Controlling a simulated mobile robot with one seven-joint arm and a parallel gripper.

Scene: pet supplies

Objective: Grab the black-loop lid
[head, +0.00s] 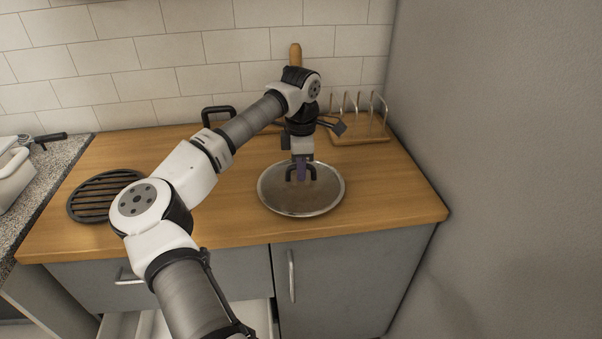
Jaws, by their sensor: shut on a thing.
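The lid (325,195) is a round, shiny metal disc with a black loop handle (313,174) at its middle. It is over the right part of the wooden countertop, near the front edge. I cannot tell whether it rests on the wood or is slightly raised. My gripper (301,175) points down from above and is shut on the lid's black loop. The fingers hide part of the loop.
A black round grate (95,196) lies on the counter (235,210) at the left. A wooden rack with metal loops (361,138) stands at the back right. A black handle (218,111) shows behind my arm. A drawer below (245,314) is open. A grey wall bounds the right.

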